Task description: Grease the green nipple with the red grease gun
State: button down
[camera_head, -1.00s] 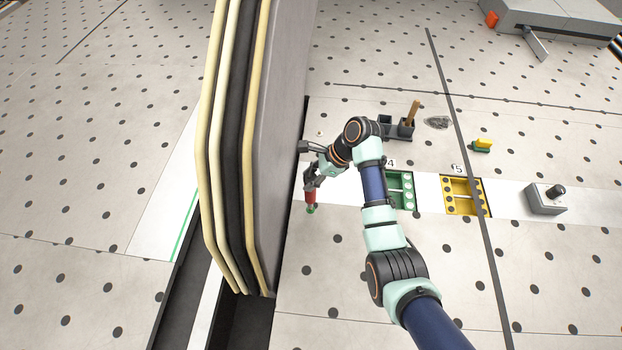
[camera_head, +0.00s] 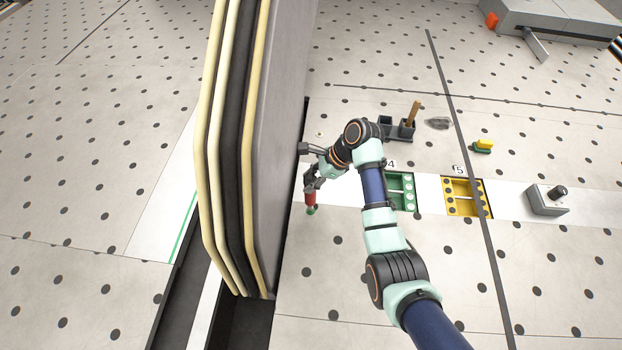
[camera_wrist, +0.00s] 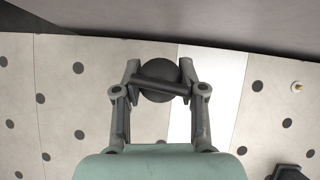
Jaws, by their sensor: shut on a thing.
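My gripper (camera_head: 311,183) is shut on the red grease gun (camera_head: 310,198), which hangs upright below it, close to the right face of the tall grey panel. In the wrist view, a dark round end (camera_wrist: 158,93) of the held tool sits between the two fingers (camera_wrist: 160,82). A small green part (camera_head: 310,210) shows at the gun's lower end, near the floor plate. I cannot tell whether it is the green nipple or part of the gun, or whether they touch. The wrist view hides the gun's lower end.
The tall grey panel (camera_head: 277,130) with yellow edges stands just left of my gripper. A small brass fitting (camera_wrist: 297,86) sits on the plate. Green tray (camera_head: 411,197), yellow tray (camera_head: 488,208), black holders (camera_head: 385,129) and a grey control box (camera_head: 545,203) lie to the right.

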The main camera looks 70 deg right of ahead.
jog(key=shift+f, duration=0.4)
jog(key=shift+f+p, duration=0.2)
jog(key=shift+p, duration=0.25)
dwell(2.1)
notch_tip(320, 180, up, 8)
jog(key=p, duration=0.9)
jog(key=shift+f, duration=0.3)
